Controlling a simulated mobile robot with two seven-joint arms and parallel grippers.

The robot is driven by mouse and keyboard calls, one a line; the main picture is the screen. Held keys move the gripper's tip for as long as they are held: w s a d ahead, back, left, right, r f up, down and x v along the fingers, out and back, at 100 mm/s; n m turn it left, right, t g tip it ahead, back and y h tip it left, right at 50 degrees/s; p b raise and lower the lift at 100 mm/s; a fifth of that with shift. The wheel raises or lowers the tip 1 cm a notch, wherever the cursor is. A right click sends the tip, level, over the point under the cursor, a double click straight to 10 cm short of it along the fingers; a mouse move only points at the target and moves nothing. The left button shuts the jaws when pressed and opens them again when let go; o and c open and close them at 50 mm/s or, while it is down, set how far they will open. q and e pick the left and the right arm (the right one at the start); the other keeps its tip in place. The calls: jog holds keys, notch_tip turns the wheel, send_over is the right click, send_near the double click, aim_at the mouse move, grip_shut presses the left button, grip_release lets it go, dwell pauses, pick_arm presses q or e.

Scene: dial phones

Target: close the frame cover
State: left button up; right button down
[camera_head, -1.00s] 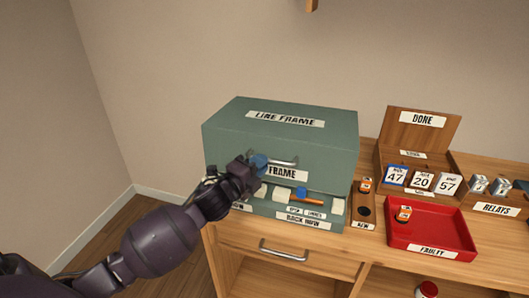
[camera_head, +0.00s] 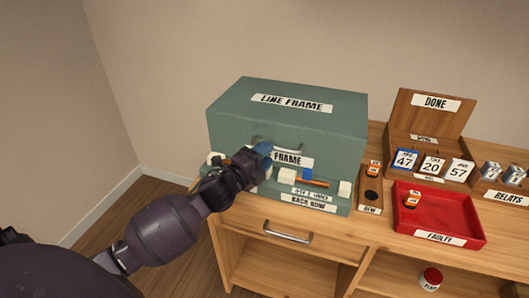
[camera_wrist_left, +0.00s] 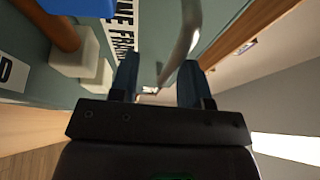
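The line frame (camera_head: 240,110) is a grey-green box on the wooden cabinet. Its cover has a "LINE FRAME" label on top, a metal handle (camera_head: 290,148) and a front label, partly hidden by my gripper. Below the cover's front edge, white blocks and an orange bar with a blue piece (camera_head: 308,174) show in the open lower front. My left gripper (camera_head: 264,149) is at the left end of the handle. In the left wrist view its blue fingers (camera_wrist_left: 157,82) are apart, with the handle (camera_wrist_left: 187,45) reaching between them; contact is unclear. My right gripper is out of view.
Right of the frame are a wooden strip (camera_head: 370,203) with an orange-topped part, a red "FAULTY" tray (camera_head: 472,237), a "DONE" box (camera_head: 420,108) with number cards, and relays (camera_head: 490,171). A drawer handle (camera_head: 288,237) sits below. Wall space at left is free.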

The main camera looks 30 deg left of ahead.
pick_arm(q)
jog(key=shift+r, duration=0.2)
jog(key=shift+s+a, duration=0.1)
jog(key=shift+s, duration=0.3)
jog(key=s+a, duration=0.1)
jog(key=s, duration=0.8)
jog(key=shift+s+a+f+p, duration=0.15)
jog(key=shift+s+f+p, duration=0.2)
jog(key=shift+s, duration=0.05)
jog(key=s+d+f+n+g+y, duration=0.1)
jog(key=s+d+f+n+g, duration=0.2)
jog(key=s+f+n, duration=0.6)
jog(key=s+d+f+n+g+y+p, duration=0.1)
jog(key=s+d+f+n+g, duration=0.3)
jog(key=s+f+n, duration=0.5)
jog(key=shift+f+n+y, duration=0.3)
jog(key=shift+f+n, duration=0.2)
jog(key=shift+f, duration=0.45)
